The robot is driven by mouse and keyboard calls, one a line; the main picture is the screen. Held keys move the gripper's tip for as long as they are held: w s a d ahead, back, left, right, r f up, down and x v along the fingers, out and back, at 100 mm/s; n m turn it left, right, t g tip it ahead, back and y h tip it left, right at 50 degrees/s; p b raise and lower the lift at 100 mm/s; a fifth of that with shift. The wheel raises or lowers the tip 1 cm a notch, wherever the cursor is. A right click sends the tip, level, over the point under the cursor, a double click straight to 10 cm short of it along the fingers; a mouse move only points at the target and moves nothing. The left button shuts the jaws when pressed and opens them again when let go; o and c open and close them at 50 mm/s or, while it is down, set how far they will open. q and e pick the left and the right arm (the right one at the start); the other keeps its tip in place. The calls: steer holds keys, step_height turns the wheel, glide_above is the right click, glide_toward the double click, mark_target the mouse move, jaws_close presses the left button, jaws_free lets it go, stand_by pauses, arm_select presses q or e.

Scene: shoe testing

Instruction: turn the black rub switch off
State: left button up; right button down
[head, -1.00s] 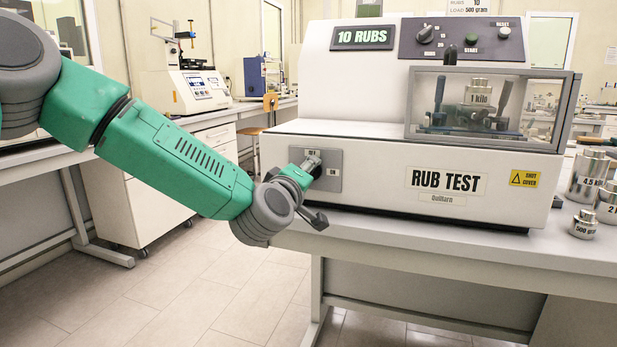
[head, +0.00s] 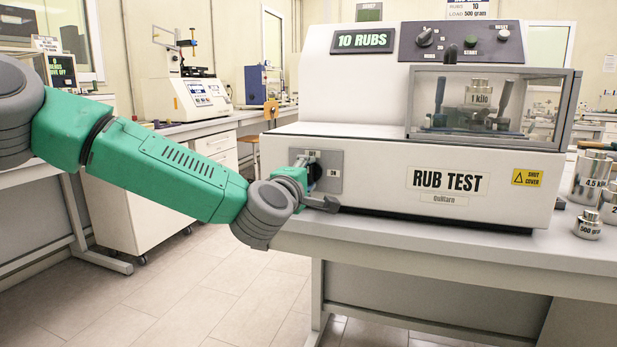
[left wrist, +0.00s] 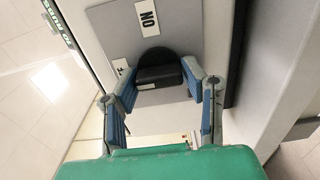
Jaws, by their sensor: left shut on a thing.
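The black rub switch (left wrist: 160,70) sits on a grey panel (left wrist: 110,32) on the front left of the rub test machine (head: 370,165). My left gripper (left wrist: 160,88) is shut on the switch, one blue-padded finger on each side of its black knob. In the head view the left gripper (head: 309,178) is at the panel and covers much of the switch. An ON label (left wrist: 148,17) shows above the knob in the left wrist view; a second label is partly hidden by a finger. I cannot tell which label the knob points to. My right gripper is not in view.
The machine's clear cover (head: 545,105) is down over a 1 kilo weight (head: 478,95). Several steel weights, one marked 500 gram (head: 587,224), stand at the right. The table's front edge (head: 420,255) runs below the machine.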

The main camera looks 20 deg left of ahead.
arm_select(q)
steer(key=shift+f, duration=0.35)
steer(key=o, duration=1.1)
steer(key=shift+a+r, duration=0.1)
steer(key=shift+s+r, duration=0.1)
steer(key=shift+s, duration=0.1)
steer(key=s, duration=1.1)
steer(key=shift+s+a, duration=0.25)
